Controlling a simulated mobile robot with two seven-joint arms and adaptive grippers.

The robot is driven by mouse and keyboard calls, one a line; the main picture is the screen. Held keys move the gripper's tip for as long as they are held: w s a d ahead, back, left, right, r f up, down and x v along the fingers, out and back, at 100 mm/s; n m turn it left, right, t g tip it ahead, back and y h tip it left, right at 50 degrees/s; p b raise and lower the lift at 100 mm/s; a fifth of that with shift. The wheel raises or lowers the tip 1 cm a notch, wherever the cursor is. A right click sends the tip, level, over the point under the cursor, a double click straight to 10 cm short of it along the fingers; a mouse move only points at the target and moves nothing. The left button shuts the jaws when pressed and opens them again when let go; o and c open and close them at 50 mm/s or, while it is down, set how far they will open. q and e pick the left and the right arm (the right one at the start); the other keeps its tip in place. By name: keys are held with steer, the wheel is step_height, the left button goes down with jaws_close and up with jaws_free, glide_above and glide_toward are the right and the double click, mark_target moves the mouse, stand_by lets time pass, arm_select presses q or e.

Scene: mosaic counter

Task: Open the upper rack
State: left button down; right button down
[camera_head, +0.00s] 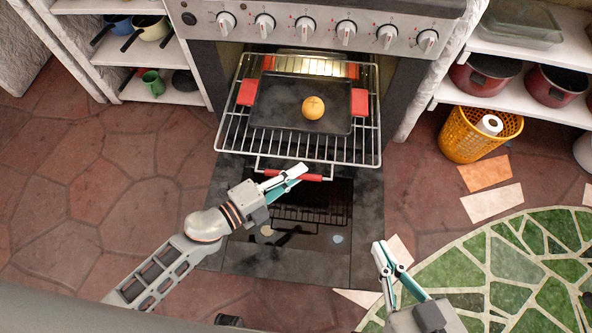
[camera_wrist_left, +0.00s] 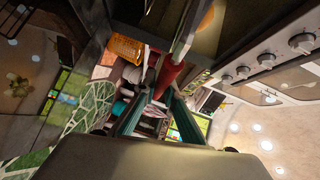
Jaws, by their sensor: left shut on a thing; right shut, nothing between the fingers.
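The upper rack (camera_head: 230,120), a wire grid, stands out of the front of the open oven. A dark tray (camera_head: 280,105) with a round orange-yellow item (camera_head: 313,107) sits on it, with red pads at both sides. A red handle (camera_head: 318,177) hangs at the rack's front edge. My left gripper (camera_head: 298,171) is shut on this handle; the red handle (camera_wrist_left: 168,78) also shows between its fingers in the left wrist view. My right gripper (camera_head: 380,248) is shut and empty, low to the right of the oven door.
The oven door (camera_head: 295,250) lies open below the rack. Knobs (camera_head: 265,25) line the panel above. Shelves with pots stand on both sides. An orange basket (camera_head: 463,145) with a paper roll is on the floor at right. The floor at left is clear.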

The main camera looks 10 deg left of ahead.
arm_select(q)
steer(key=c, duration=2.1)
jaws_free()
steer(key=shift+s+a, duration=0.2)
steer(key=shift+a, duration=0.05)
steer(key=v, duration=1.1)
steer(key=shift+s+a+r, duration=0.1)
steer(key=shift+s+a, duration=0.05)
